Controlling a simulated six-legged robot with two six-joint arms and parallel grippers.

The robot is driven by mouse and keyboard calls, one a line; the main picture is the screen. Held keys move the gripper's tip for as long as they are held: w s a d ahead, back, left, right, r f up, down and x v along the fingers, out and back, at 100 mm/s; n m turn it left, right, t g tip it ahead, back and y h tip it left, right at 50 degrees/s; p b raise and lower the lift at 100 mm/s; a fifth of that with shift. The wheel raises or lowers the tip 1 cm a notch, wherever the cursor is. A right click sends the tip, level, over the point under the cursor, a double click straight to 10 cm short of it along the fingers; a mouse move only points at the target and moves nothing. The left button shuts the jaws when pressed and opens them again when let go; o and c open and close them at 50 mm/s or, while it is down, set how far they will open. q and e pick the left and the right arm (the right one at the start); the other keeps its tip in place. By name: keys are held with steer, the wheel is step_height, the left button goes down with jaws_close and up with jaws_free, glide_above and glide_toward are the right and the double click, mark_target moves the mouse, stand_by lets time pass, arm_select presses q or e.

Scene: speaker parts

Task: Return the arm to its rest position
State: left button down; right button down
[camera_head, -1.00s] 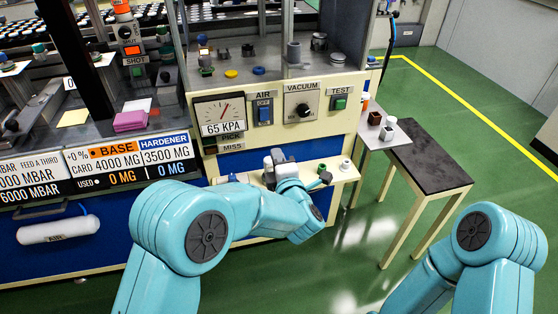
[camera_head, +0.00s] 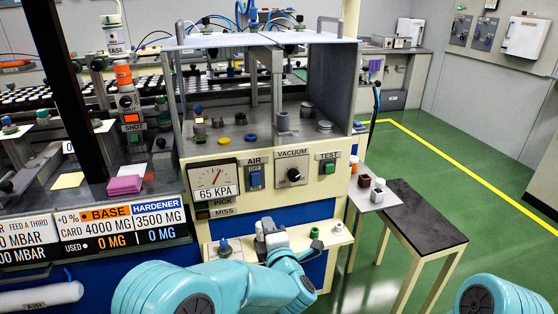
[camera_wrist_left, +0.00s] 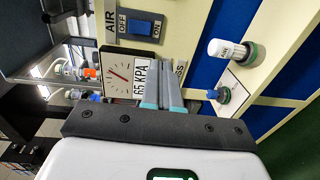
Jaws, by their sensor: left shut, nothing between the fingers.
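My left arm (camera_head: 215,290) reaches from the bottom of the head view toward the front of the machine. Its gripper (camera_head: 268,226) is small there, partly hidden by its own wrist, near the narrow cream shelf (camera_head: 333,236). In the left wrist view the two fingers of this gripper (camera_wrist_left: 165,65) lie together, shut and empty, in front of the gauge panel. The gauge (camera_wrist_left: 126,75) reads 65 KPA beside them. Of my right arm (camera_head: 502,298) only a teal link shows at the bottom right. Its gripper is out of view.
The shelf carries a white-and-green bottle (camera_wrist_left: 228,50) and a small blue-topped part (camera_wrist_left: 222,95). Above it is a panel with an AIR switch (camera_head: 255,178), a VACUUM knob (camera_head: 294,175) and a TEST button (camera_head: 328,167). A dark-topped side table (camera_head: 425,221) stands right. Green floor is open beyond.

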arm_select(q)
steer(key=a+f+g+y, duration=0.1)
steer(key=a+f, duration=0.3)
steer(key=a, duration=0.3)
steer(key=a+f+g+y, duration=0.1)
steer(key=a+f+g, duration=0.1)
steer(key=a+f, duration=0.35)
steer(key=s+a+f+m+g+h, duration=0.4)
steer(key=s+f+m+h, duration=0.15)
steer(key=s+f, duration=0.85)
steer(key=s+d+f+m+g+h, duration=0.25)
steer(key=s+m, duration=0.25)
steer(key=s, duration=0.3)
steer(key=s+d+f+m+g+h, duration=0.1)
steer(key=s+d+f+m+g, duration=0.1)
steer(key=s+d+m+g, duration=0.35)
steer(key=s+d+f+m+g+h, duration=0.15)
steer(key=s+m, duration=0.25)
steer(key=s, duration=0.5)
step_height(320, 180, up, 12)
steer(key=p, duration=1.2)
steer(key=shift+a+f+n, duration=0.25)
steer(key=shift+a+n, duration=0.05)
steer(key=shift+w+t+h, duration=0.15)
steer(key=shift+t+h, duration=0.1)
